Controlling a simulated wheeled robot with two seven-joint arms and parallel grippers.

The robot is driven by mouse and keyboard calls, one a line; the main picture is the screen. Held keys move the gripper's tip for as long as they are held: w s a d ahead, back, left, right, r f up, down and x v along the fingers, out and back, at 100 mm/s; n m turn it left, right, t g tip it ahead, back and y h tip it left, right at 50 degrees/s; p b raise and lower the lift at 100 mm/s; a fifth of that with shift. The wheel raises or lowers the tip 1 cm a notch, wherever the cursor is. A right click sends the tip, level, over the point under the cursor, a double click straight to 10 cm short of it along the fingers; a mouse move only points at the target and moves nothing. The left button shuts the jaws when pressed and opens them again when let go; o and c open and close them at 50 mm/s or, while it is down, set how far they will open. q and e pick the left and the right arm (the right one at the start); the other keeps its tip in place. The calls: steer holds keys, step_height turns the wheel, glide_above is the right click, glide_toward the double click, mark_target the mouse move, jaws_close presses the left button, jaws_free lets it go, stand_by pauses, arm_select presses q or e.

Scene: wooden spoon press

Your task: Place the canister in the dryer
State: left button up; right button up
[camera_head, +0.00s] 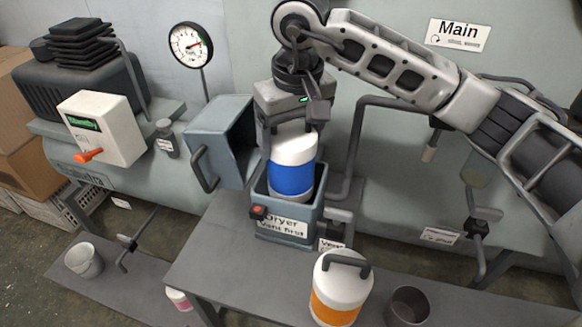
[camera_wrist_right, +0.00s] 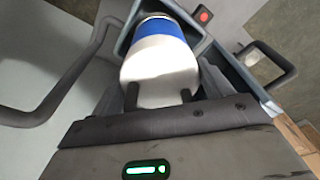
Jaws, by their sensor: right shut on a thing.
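The canister (camera_head: 292,166) is white with a blue band. It stands upright with its lower end inside the open top of the dryer (camera_head: 283,222), a grey-blue box labelled "Dryer Vent first". My right gripper (camera_head: 287,127) is above it, shut on the canister's top. In the right wrist view the canister (camera_wrist_right: 160,62) extends from between the fingers (camera_wrist_right: 160,95) into the dryer's opening. The dryer's lid (camera_head: 222,140) is swung open to the left, with a dark handle. My left gripper is not in view.
A white canister with an orange band (camera_head: 340,292) stands on the grey bench (camera_head: 225,262) in front, beside a dark empty cup (camera_head: 407,305). A gauge (camera_head: 190,45) and a white switch box (camera_head: 101,127) with an orange lever are at left. Pipes run right of the dryer.

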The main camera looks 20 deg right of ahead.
steer(key=shift+w+f, duration=0.1)
steer(key=shift+f, duration=3.65)
steer(key=shift+f, duration=0.2)
steer(key=o, duration=1.6)
steer(key=shift+c, duration=0.2)
steer(key=r, duration=0.4)
steer(key=s+r, duration=0.1)
steer(key=r, duration=0.7)
steer(key=shift+s+d+r, duration=0.15)
steer(key=shift+s, duration=0.1)
